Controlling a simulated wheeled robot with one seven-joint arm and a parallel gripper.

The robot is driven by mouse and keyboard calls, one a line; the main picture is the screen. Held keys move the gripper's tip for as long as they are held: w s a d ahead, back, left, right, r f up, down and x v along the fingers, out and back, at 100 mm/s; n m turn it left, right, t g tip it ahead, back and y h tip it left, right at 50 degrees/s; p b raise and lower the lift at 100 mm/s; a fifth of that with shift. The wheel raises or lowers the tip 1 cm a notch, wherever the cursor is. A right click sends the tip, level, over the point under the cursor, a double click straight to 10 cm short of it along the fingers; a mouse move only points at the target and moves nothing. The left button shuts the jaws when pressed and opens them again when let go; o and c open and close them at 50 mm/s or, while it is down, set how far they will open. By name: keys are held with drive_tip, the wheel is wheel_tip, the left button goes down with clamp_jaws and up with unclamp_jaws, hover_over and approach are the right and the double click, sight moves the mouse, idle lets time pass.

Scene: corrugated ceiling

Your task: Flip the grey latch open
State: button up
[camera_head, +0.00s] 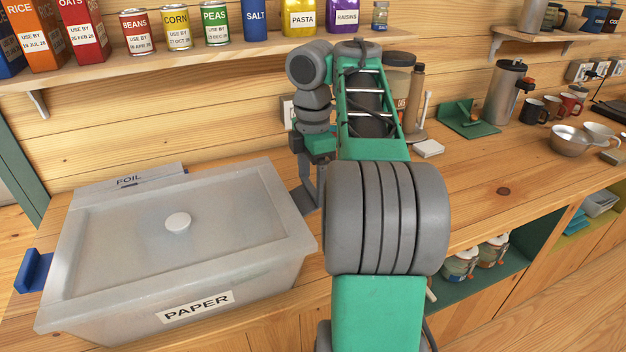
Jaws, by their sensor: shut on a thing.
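A translucent grey bin labelled PAPER (240,285) stands on the wooden counter at the left, with its lid (120,235) on. A blue latch (36,272) sticks out from its left side. My gripper (309,190) points down at the bin's right side, beyond my large grey arm joint. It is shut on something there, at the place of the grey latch. Grey fingers and grey latch are hard to tell apart, and the arm partly covers this spot, so the latch's angle cannot be made out.
A shelf (230,50) with cans and boxes runs above. A white block (428,148), a green stand (467,122), a steel flask (503,95) and a metal bowl (570,141) are at right. The right counter's front is clear.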

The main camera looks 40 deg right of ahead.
drive_tip(key=shift+c, duration=0.7)
drive_tip(key=shift+s+d+r+p, duration=0.1)
drive_tip(key=shift+d+r+p, duration=0.05)
drive_tip(key=shift+p, duration=0.65)
drive_tip(key=y+p, duration=0.1)
drive_tip(key=p, duration=0.2)
drive_tip(key=shift+s+d+y, duration=0.1)
drive_tip(key=shift+d+y, duration=0.2)
drive_tip(key=shift+y, duration=0.1)
drive_tip(key=shift+d+f+t+y+p, duration=0.25)
drive_tip(key=shift+f+y+p, duration=0.35)
drive_tip(key=shift+f+p, duration=0.5)
drive_tip(key=o, duration=1.3)
drive_tip(key=shift+r, duration=0.2)
